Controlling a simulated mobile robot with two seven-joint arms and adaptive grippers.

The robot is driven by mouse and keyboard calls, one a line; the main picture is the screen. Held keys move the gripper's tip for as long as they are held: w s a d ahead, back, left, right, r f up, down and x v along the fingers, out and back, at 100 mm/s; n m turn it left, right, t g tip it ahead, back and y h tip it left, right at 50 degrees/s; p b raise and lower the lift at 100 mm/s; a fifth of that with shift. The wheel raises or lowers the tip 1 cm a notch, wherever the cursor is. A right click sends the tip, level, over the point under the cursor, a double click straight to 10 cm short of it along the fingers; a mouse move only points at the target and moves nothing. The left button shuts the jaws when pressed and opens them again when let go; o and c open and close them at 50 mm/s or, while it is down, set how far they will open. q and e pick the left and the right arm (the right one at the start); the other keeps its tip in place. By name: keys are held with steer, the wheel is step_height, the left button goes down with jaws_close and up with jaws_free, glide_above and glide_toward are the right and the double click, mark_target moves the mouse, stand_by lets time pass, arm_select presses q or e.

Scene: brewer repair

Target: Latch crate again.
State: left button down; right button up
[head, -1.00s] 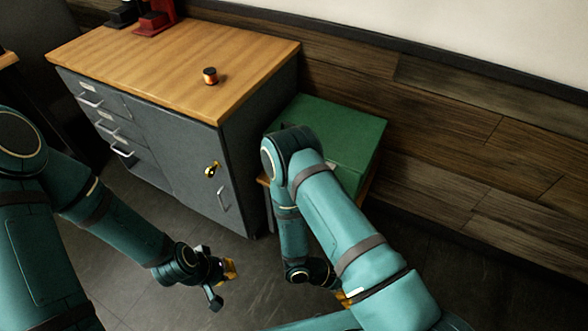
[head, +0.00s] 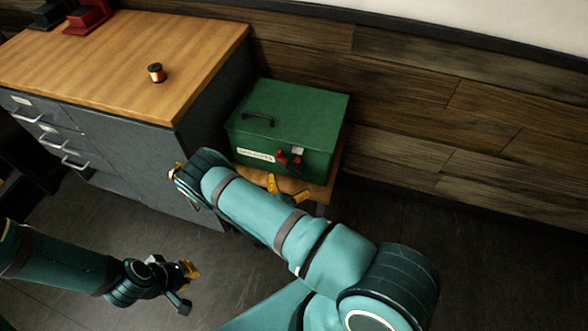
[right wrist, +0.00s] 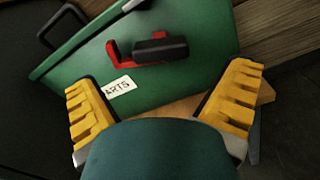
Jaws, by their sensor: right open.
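A green crate (head: 290,115) with a shut lid stands on a small wooden stand beside the cabinet. A red latch (head: 290,157) is on its front, right of a white label (head: 256,155). In the right wrist view the latch (right wrist: 122,55) is a red bracket with a dark grip lying across it. My right gripper (head: 272,188) is open and empty just in front of the crate, below the latch; its yellow fingers (right wrist: 160,100) spread wide, apart from the latch. My left gripper (head: 188,287) hangs low over the floor at the left, away from the crate; its fingers are too small to judge.
A grey cabinet with a wooden top (head: 130,60) stands left of the crate and carries a small copper-coloured spool (head: 156,72) and a red device (head: 88,15). A plank wall (head: 420,100) is close behind the crate. The floor (head: 480,270) to the right is clear.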

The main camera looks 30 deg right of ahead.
mark_target(293, 171)
steer(key=x, duration=0.6)
steer(key=shift+b, duration=0.4)
steer(key=c, duration=1.3)
